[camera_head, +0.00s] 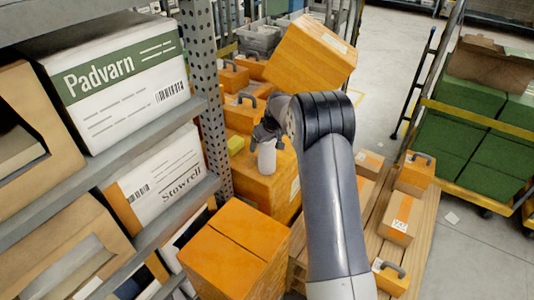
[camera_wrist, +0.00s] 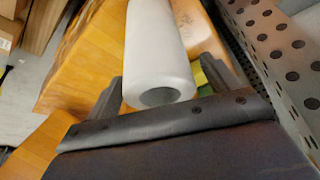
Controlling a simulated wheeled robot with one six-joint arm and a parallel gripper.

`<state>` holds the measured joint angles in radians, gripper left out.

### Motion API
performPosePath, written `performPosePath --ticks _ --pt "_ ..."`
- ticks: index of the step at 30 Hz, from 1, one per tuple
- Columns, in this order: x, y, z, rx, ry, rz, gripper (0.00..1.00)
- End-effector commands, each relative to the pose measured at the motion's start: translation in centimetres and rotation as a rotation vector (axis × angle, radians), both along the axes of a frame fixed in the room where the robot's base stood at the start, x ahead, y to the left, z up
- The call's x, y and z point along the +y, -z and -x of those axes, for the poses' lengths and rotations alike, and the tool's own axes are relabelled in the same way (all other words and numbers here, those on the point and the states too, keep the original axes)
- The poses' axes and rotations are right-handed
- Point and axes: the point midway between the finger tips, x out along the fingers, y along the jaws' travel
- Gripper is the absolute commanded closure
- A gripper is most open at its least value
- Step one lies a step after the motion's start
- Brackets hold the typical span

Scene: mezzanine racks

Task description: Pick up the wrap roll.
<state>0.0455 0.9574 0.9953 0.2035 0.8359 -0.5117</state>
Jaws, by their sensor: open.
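The wrap roll (camera_head: 267,157) is a white cylinder with a hollow core, standing on an orange box (camera_head: 262,187) in the head view. It also shows large in the wrist view (camera_wrist: 156,48), its open end toward the camera. My gripper (camera_head: 266,136) is at the roll's upper end in the head view. In the wrist view my gripper (camera_wrist: 165,85) is open, with one dark finger on each side of the roll. I cannot tell whether either finger touches it.
A perforated metal rack post (camera_head: 205,90) stands close left of my gripper. A tilted orange box (camera_head: 310,52) is behind my arm. A small yellow item (camera_head: 236,144) lies beside the roll. A pallet with boxes (camera_head: 397,220) is at right. Another orange box (camera_head: 235,250) is in front.

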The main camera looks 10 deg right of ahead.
Motion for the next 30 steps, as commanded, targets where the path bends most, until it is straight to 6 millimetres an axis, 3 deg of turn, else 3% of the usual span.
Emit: performPosePath --ticks 8,30 --pt "0.04 0.21 -0.10 -0.001 0.000 0.000 0.17" --pt "0.03 0.17 -0.10 -0.001 0.000 0.001 0.78"
